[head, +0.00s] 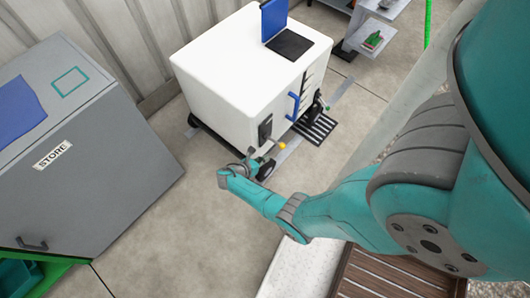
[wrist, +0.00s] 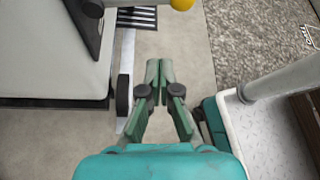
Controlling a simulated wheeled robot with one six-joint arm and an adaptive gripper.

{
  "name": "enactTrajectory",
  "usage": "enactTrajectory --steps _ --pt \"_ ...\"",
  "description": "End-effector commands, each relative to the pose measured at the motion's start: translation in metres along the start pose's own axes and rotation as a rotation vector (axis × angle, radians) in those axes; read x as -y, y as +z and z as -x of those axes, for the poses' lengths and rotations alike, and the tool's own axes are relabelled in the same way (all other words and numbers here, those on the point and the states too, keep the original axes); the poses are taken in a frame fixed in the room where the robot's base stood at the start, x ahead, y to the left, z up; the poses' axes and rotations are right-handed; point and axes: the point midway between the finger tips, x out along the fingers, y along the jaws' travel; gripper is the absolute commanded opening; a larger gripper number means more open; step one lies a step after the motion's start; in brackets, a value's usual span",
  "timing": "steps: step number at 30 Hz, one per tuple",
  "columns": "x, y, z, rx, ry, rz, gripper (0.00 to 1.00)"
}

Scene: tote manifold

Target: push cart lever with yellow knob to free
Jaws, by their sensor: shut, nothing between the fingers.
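The white cart (head: 215,65) stands on the floor, with a dark lever plate (head: 265,129) low on its near side. A lever with a yellow knob (head: 281,146) sticks out from that plate. The yellow knob also shows at the top edge of the wrist view (wrist: 182,4), with part of its grey shaft to the left. My gripper (wrist: 160,64) is shut and empty, its fingertips together, short of the knob and apart from it. In the head view my gripper (head: 252,160) is low beside the cart's near corner, close to the lever, partly hidden by my wrist.
A grey bin marked STORE (head: 95,150) stands at left. The cart has a blue handle (head: 293,106) and a wheel (head: 266,169). A dark grate (head: 318,127) lies beside it. A shelf (head: 372,35) stands at the back right. Bare floor lies between bin and cart.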

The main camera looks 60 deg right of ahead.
Motion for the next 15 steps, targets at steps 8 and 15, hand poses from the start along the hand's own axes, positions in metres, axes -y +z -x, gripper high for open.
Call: enactTrajectory --steps 8,15 --pt "0.000 0.000 -0.047 -0.002 -0.002 0.000 0.00" --pt "0.000 0.000 -0.067 -0.002 -0.001 -0.001 0.00"
